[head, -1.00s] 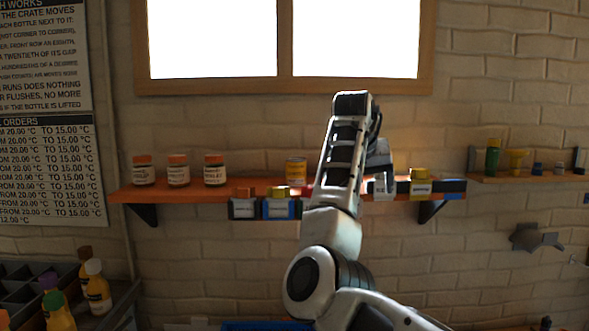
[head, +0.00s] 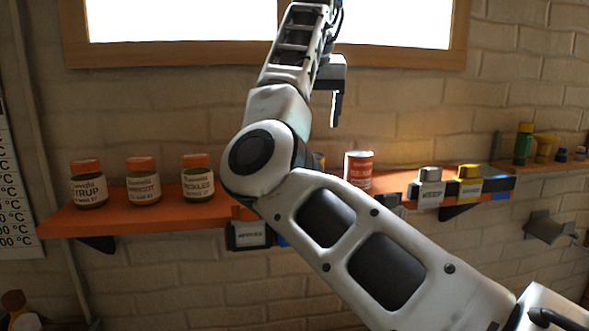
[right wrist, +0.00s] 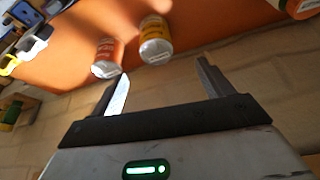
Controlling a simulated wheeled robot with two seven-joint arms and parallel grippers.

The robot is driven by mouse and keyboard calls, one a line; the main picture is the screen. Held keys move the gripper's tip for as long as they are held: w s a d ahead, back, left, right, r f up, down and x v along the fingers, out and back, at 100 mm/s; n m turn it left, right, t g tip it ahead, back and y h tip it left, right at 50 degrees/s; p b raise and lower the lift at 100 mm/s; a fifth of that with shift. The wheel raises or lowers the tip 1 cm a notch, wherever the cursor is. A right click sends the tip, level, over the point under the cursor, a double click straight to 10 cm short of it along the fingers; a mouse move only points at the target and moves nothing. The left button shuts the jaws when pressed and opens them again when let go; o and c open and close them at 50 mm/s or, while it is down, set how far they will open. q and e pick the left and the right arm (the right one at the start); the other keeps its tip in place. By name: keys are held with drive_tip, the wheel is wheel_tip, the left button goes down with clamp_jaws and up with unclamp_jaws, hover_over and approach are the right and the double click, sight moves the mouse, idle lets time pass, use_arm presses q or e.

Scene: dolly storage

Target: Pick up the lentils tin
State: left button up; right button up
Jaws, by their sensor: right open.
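A yellow tin (right wrist: 155,45) stands on the orange shelf in the right wrist view; I cannot read its label well enough to tell whether it is the lentils. In the head view it is almost wholly hidden behind my arm. A red tin (head: 359,169), whose label seems to read beans, stands beside it and also shows in the right wrist view (right wrist: 107,57). My right gripper (head: 335,108) is open and empty, above shelf height in the head view. In the right wrist view its fingertips (right wrist: 162,70) point towards the two tins, with the yellow one roughly between them but beyond.
The orange shelf (head: 130,222) runs along the brick wall. Several orange-lidded jars (head: 143,184) stand at its left. Labelled holders (head: 431,188) hang at its front edge, with a yellow-topped item (head: 469,184) at right. A window (head: 390,57) is above.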

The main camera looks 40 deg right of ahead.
drive_tip(key=x, duration=0.8)
drive_tip(key=shift+s+d+f+p, duration=0.15)
drive_tip(key=shift+s+f+p, duration=0.15)
drive_tip(key=shift+p+x, duration=0.65)
drive_tip(key=shift+x, duration=2.15)
drive_tip(key=shift+w, duration=0.1)
drive_tip(key=c, duration=1.1)
drive_tip(key=shift+r, duration=0.1)
drive_tip(key=shift+c, duration=0.6)
drive_tip(key=shift+r, duration=0.1)
